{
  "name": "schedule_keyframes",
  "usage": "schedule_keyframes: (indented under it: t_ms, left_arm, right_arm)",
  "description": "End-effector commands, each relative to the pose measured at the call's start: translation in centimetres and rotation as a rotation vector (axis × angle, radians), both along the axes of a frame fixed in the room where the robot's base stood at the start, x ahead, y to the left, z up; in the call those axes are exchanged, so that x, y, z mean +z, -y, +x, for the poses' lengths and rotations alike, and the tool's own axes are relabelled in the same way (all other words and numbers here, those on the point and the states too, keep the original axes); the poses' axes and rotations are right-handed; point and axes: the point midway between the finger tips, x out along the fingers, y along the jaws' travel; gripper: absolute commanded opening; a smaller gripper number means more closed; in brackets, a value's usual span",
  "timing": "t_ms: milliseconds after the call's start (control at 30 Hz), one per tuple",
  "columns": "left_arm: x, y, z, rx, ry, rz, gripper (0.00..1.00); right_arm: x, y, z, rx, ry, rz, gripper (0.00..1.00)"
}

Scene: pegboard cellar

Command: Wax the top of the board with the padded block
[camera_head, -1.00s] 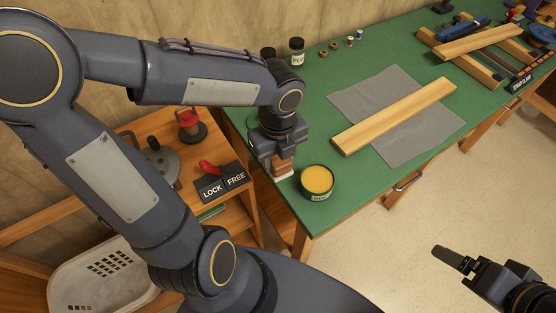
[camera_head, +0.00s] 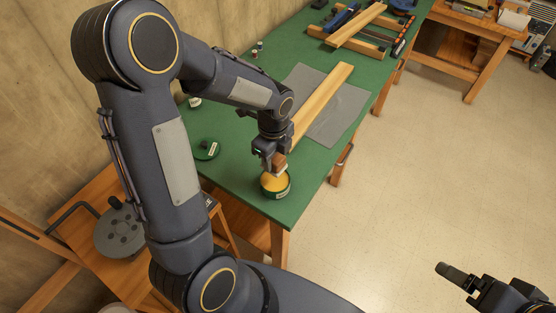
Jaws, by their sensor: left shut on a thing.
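My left gripper (camera_head: 270,160) is shut on the padded block (camera_head: 280,171), a small wooden block with a pale underside. It holds the block at the open wax tin (camera_head: 275,188), over the yellow wax; I cannot tell whether the pad touches the wax. The wooden board (camera_head: 325,97) lies on a grey sheet (camera_head: 345,112) on the green bench, just beyond the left gripper, which hides its near end. My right gripper (camera_head: 458,279) hangs over the floor at the lower right, away from the bench; its finger gap is not clear.
A dark green lid (camera_head: 206,149) lies on the green bench top (camera_head: 235,120), left of the tin. A clamp rack with another plank (camera_head: 357,25) is at the far end. A wooden side shelf (camera_head: 75,225) with a round grey weight stands at the left. Open floor lies right.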

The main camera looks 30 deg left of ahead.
Motion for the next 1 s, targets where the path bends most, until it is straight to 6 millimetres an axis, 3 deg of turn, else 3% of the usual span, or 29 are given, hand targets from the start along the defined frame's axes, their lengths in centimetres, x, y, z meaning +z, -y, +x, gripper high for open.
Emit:
schedule_keyframes:
  t_ms: [267, 700, 1000]
  left_arm:
    - [-1.4, -0.2, 0.1, 0.009, -0.001, -0.001, 0.21]
    - [-5.7, -0.2, 0.1, 0.007, 0.0, -0.001, 0.21]
    - [-6.1, -0.2, 0.1, 0.007, 0.0, -0.001, 0.21]
  right_arm:
    - [-1.1, 0.0, 0.0, 0.0, -0.001, 0.0, 0.85]
    - [-4.6, 0.0, 0.0, 0.0, -0.001, 0.0, 0.85]
    - [-4.8, 0.0, 0.0, 0.0, 0.0, 0.0, 0.85]
